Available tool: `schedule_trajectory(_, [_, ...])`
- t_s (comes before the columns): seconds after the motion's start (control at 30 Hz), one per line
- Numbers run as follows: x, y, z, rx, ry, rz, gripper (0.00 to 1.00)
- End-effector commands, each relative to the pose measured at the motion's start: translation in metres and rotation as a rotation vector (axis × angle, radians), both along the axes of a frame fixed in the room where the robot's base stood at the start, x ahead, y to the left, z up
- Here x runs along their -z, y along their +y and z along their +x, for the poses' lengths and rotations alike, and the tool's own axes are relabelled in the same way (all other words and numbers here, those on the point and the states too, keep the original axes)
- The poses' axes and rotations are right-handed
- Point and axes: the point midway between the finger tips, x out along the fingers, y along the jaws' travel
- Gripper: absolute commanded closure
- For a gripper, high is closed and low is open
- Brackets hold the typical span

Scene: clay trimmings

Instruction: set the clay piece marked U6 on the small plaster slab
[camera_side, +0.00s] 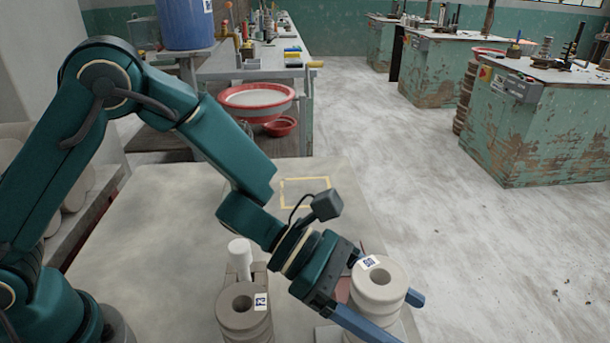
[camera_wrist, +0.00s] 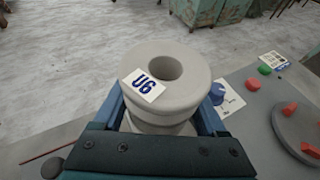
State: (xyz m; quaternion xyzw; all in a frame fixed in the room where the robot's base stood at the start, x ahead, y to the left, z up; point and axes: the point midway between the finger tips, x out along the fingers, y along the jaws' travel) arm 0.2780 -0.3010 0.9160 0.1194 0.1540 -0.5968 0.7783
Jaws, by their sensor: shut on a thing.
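The grey, ring-topped clay piece marked U6 (camera_side: 378,284) is between the two blue fingers of my gripper (camera_side: 400,318) at the lower right of the side view. The wrist view shows the U6 piece (camera_wrist: 180,85) upright, its label facing me, with a finger on each side; my gripper (camera_wrist: 160,115) is shut on it. In the side view a pale flat edge (camera_side: 326,335) shows below my gripper; it may be the plaster slab, but it is mostly hidden. I cannot tell whether the U6 piece touches it.
Another ringed clay piece (camera_side: 242,300) with a hard-to-read label stands left of my gripper, close to a white cylinder (camera_side: 239,252). A yellow outline (camera_side: 305,192) lies on the open table behind. The wrist view shows a round grey disc (camera_wrist: 285,122) with red bits at the right.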

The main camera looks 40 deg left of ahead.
Motion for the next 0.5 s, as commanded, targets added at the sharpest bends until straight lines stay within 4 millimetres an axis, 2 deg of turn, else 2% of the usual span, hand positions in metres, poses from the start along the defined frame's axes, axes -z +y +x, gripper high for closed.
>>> schedule_trajectory(0.23, [0.0022, -0.0003, 0.0003, 0.0, -0.001, -0.002, 1.0])
schedule_trajectory(0.27, [0.0036, 0.0001, 0.0, 0.001, 0.001, 0.001, 0.22])
schedule_trajectory(0.3, [0.0032, 0.0, 0.0, 0.001, 0.001, 0.001, 0.07])
schedule_trajectory(0.33, [0.0031, 0.0, 0.0, 0.0, 0.0, 0.0, 0.0])
schedule_trajectory(0.5, [0.0029, 0.0, 0.0, 0.001, 0.0, 0.0, 0.0])
